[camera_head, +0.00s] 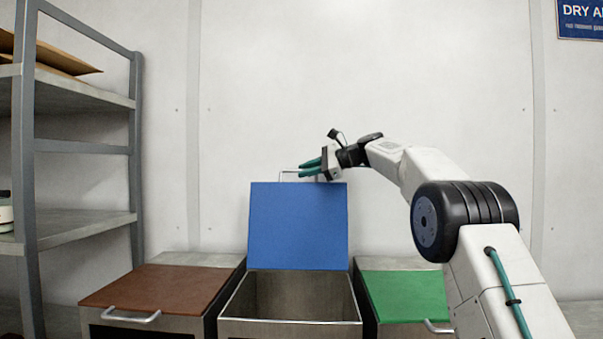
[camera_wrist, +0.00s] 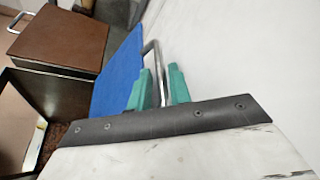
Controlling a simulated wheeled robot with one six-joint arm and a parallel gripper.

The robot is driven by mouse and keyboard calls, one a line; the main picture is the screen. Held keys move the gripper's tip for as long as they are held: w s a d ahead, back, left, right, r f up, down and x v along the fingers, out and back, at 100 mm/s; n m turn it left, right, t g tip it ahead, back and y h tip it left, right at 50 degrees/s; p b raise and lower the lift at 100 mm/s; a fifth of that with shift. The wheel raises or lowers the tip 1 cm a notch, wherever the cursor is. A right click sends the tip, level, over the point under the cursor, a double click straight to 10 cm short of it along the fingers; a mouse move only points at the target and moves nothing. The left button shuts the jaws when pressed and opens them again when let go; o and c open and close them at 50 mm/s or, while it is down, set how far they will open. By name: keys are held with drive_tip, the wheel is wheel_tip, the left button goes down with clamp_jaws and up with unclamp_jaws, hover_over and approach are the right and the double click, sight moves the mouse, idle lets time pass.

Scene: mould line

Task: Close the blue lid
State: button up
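The blue lid (camera_head: 298,226) stands raised, close to upright, at the back of an open metal bin (camera_head: 290,322). Its thin metal handle (camera_head: 286,172) rises from the lid's upper edge. My gripper (camera_head: 309,167) is at this edge, its teal fingers pointing left along the handle. In the wrist view the blue lid (camera_wrist: 119,75) is left of the fingers. The handle (camera_wrist: 150,50) shows in the narrow gap between the two fingertips (camera_wrist: 159,82). I cannot tell whether the fingers press on the handle or only stand around it.
A bin with a closed brown lid (camera_head: 160,288) stands on the left. A bin with a green lid (camera_head: 407,296) stands on the right, partly behind my arm. A grey shelf rack (camera_head: 137,150) is at far left. The wall (camera_head: 270,80) is close behind.

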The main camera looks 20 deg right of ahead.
drive_tip(key=shift+x, duration=1.1)
drive_tip(key=shift+c, duration=0.3)
clamp_jaws()
drive_tip(key=shift+s, duration=0.1)
